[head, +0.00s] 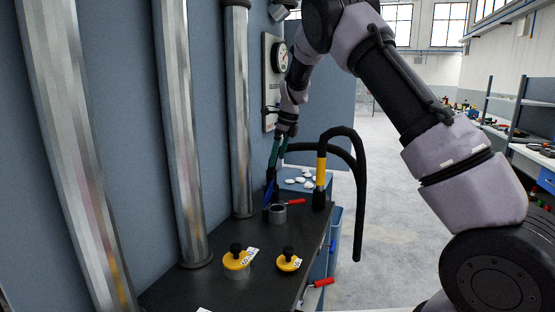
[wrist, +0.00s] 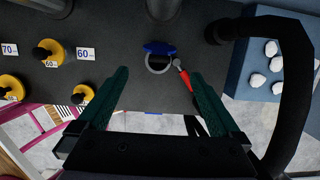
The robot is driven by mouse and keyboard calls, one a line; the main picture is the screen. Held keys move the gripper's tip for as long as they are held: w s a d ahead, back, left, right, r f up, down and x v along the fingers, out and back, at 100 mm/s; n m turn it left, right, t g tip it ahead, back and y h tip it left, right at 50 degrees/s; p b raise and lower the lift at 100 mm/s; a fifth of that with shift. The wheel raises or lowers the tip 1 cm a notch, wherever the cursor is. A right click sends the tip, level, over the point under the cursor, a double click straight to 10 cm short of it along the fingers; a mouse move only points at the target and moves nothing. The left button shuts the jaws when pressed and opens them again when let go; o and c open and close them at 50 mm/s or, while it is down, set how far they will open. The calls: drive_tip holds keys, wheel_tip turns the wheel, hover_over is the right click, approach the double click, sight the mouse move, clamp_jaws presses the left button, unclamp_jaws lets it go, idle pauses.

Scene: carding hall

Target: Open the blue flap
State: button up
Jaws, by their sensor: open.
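The blue flap (wrist: 159,47) is at the far side of a short grey pipe collar (wrist: 158,64) on the dark bench top. It looks raised, and the round mouth of the collar shows uncovered. In the head view the flap (head: 269,192) stands steeply beside the collar (head: 278,213), partly behind it. A red-handled lever (wrist: 185,78) sticks out from the collar's right side. My gripper (wrist: 156,75) is open and empty, with its teal fingers spread either side of the collar in the wrist view. In the head view my gripper (head: 276,160) is above the flap; contact cannot be told.
Yellow capped ports with black knobs (head: 236,261) (head: 288,260) stand on the near bench. A black hose with a yellow band (head: 321,166) arches right of the collar. A blue tray (head: 311,172) with white lumps lies beyond. Metal pipes (head: 238,110) rise on the left.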

drive_tip(key=c, duration=0.4)
drive_tip(key=shift+s+d+f, duration=0.1)
drive_tip(key=shift+d, duration=0.25)
drive_tip(key=c, duration=0.5)
drive_tip(key=d, duration=0.1)
drive_tip(key=s+d+y, duration=0.1)
drive_tip(key=d+y, duration=0.1)
drive_tip(key=shift+s+d+f, duration=0.1)
drive_tip(key=shift+s+f, duration=0.15)
drive_tip(key=shift+f, duration=0.15)
clamp_jaws()
drive_tip(key=s+d+t+y, duration=0.2)
drive_tip(key=s+d+y, duration=0.15)
drive_tip(key=d, duration=0.45)
approach(273, 182)
wheel_tip(273, 182, down, 4)
drive_tip(key=a, duration=0.1)
drive_tip(key=shift+w+a+r+t+y, duration=0.15)
drive_tip(key=shift+a+y, duration=0.1)
drive_tip(key=shift+a, duration=0.25)
drive_tip(key=shift+w+a+f+t+y, duration=0.1)
drive_tip(key=shift+w+a+t+y, duration=0.1)
drive_tip(key=shift+a, duration=0.25)
drive_tip(key=shift+r, duration=0.1)
